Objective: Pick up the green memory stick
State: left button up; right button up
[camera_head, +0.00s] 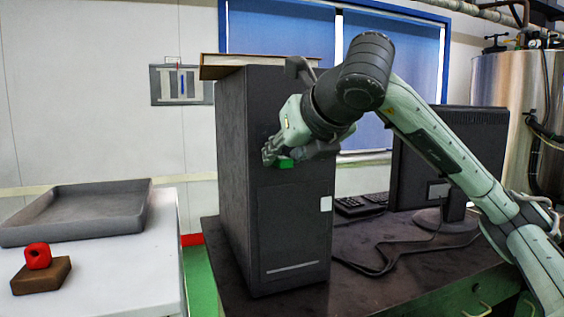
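The green memory stick (286,163) shows as a small green block at the front of the black computer tower (290,215), in its upper part. My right gripper (277,156) is right at the stick, with its fingers just above and beside it. The fingers and wrist hide part of the stick and of the tower front behind. I cannot tell whether the fingers are closed on the stick, or whether the stick is still plugged into the tower. My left gripper is not in view.
The tower stands on a dark desk (350,290), with a flat board (225,66) on top. A monitor (480,150), keyboard (362,204) and cable are to its right. At left, a white table (120,265) holds a grey tray (90,208) and a red object (38,256) on a brown block.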

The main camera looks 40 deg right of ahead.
jog(key=c, duration=0.5)
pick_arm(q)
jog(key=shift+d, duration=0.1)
pick_arm(e)
jog(key=shift+o, duration=0.2)
